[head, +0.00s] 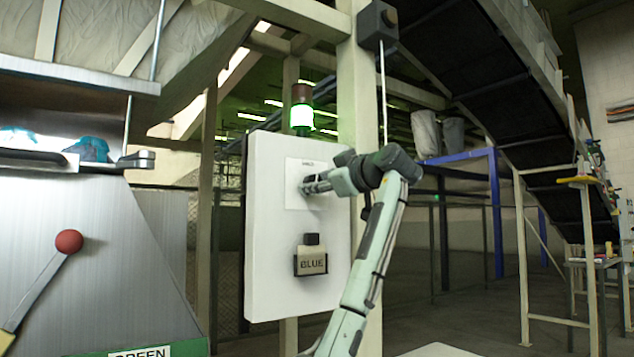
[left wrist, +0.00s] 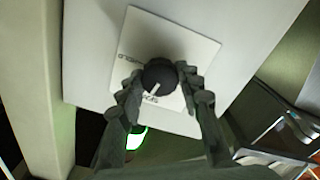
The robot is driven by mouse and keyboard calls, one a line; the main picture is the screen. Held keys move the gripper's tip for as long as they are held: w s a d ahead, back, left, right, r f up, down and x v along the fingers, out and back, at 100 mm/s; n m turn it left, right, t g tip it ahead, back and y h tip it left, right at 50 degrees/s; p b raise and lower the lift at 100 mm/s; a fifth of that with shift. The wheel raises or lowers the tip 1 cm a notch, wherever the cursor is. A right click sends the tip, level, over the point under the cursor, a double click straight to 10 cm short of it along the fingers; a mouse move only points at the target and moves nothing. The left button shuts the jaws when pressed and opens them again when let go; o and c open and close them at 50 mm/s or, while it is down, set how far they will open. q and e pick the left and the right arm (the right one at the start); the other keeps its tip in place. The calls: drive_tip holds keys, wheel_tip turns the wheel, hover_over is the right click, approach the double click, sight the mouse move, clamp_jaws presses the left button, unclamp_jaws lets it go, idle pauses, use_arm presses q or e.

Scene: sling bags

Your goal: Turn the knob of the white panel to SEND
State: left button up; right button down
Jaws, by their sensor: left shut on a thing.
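The white panel (head: 270,230) stands upright on a post in the middle of the head view. A light square plate (head: 298,200) on its upper part bears small dark lettering, too small to read surely. In the left wrist view, the round black knob (left wrist: 159,72) sits on this plate (left wrist: 140,30). Its white pointer line is directed down and slightly left, toward one of two labels. My left gripper (head: 308,186) is at the plate, its fingers shut on the knob from both sides in the left wrist view (left wrist: 158,82). In the head view the gripper hides the knob. My right gripper is out of view.
A lit green lamp (head: 302,112) stands above the panel. A metal machine (head: 90,240) with a red-balled lever (head: 69,241) is at left. Open floor lies to the right.

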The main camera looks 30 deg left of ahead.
use_arm(q)
drive_tip(key=shift+n, duration=1.2)
drive_tip(key=o, duration=1.2)
drive_tip(key=shift+c, duration=0.2)
drive_tip(key=v, duration=1.2)
